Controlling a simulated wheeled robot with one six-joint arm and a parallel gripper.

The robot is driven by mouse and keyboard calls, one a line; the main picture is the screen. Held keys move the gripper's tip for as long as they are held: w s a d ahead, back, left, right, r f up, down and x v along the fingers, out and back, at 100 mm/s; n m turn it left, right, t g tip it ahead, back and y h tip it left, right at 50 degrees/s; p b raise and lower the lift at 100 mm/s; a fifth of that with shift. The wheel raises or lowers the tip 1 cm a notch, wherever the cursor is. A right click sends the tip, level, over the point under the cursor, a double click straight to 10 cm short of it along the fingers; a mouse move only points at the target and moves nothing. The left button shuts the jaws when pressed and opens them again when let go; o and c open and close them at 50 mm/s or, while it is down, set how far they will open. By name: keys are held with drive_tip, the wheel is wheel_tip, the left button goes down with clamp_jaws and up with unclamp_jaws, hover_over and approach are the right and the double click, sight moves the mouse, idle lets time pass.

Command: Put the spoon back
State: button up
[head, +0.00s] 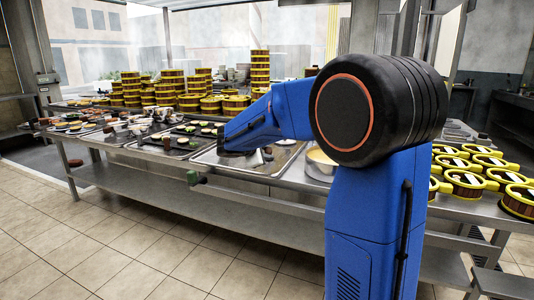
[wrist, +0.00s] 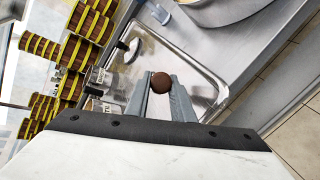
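In the wrist view, a brown, round-ended thing (wrist: 161,83) sits between the two grey fingertips of my gripper (wrist: 162,90). The fingers lie close against both sides, and it looks gripped. It may be the spoon's handle seen end-on, but its lower part is hidden. A small pale, shiny shape (wrist: 133,46) lies near the tray's left edge; I cannot tell whether it is part of a spoon. A shallow metal tray (wrist: 188,54) is below the gripper. In the head view, my gripper (head: 241,154) is low over the counter by a tray, its fingertips not clear.
Yellow-and-brown steamers stand in stacks (head: 260,70) behind, and also at the left of the wrist view (wrist: 88,22). A large round vessel (wrist: 215,10) is beside the tray. Several yellow-rimmed steamers (head: 467,180) sit at the right. Small clear containers (wrist: 105,80) stand left of the gripper.

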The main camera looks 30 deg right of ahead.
drive_tip(key=o, duration=0.4)
drive_tip(key=shift+r, duration=0.1)
drive_tip(key=v, duration=1.2)
drive_tip(key=s+a+f+m+y, duration=0.3)
drive_tip(key=s+f, duration=0.3)
drive_tip(key=s, duration=0.6)
drive_tip(key=s+a+f+m+g+y, duration=0.1)
drive_tip(key=s+a+f+m+y, duration=0.2)
drive_tip(key=s, duration=1)
drive_tip(key=s+a+f+m+g+y, duration=0.1)
drive_tip(key=s+a+f+m+y, duration=0.2)
drive_tip(key=s, duration=0.9)
wheel_tip(320, 180, down, 6)
drive_tip(key=m+y, duration=0.1)
drive_tip(key=m, duration=0.2)
drive_tip(key=shift+s+m+y, duration=0.15)
drive_tip(key=shift+m+y, duration=0.15)
drive_tip(key=shift+r, duration=0.1)
